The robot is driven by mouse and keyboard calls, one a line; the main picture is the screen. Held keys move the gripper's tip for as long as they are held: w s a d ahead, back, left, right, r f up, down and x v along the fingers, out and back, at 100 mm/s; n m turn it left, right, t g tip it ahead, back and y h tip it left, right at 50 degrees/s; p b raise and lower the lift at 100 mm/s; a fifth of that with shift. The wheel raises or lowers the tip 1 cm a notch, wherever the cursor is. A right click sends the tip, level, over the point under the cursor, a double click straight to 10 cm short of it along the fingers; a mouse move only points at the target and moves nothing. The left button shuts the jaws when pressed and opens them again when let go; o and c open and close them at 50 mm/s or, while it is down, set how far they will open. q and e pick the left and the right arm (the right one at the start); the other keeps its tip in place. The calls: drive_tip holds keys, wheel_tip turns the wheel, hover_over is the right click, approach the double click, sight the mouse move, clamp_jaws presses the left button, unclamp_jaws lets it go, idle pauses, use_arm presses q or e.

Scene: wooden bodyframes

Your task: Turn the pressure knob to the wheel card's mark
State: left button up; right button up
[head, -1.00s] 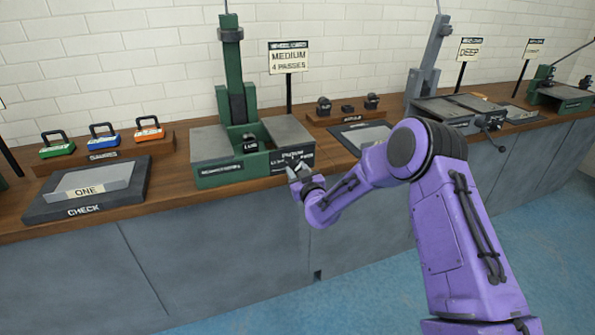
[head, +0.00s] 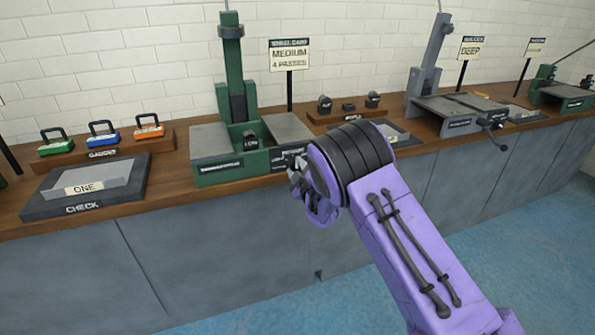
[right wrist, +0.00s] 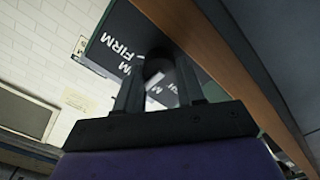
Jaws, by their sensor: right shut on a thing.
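The wheel card (head: 289,55) stands on a post behind the green machine (head: 232,172) and reads "MEDIUM, 4 PASSES". My right gripper (head: 294,178) is at the front right corner of that machine, at its dark labelled plate (head: 288,160). In the right wrist view the two fingers (right wrist: 158,88) are shut on the dark round pressure knob (right wrist: 157,68). The dial plate (right wrist: 118,38) around it shows "FIRM" and other partly covered words. Where the knob points is not clear. The knob is hidden in the head view. My left gripper is out of view.
On the left are a tray marked "CHECK" (head: 50,208) and a rack of green, blue and orange gauges (head: 103,150). Right of the green machine are a rack of small dark pieces (head: 348,110) and a grey machine (head: 460,112). The wooden bench edge runs close under my gripper.

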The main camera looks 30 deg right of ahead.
idle(0.3)
drive_tip(key=o, duration=1)
drive_tip(key=shift+o, duration=0.2)
drive_tip(key=b+v, duration=0.1)
drive_tip(key=v, duration=0.9)
drive_tip(key=shift+s, duration=0.3)
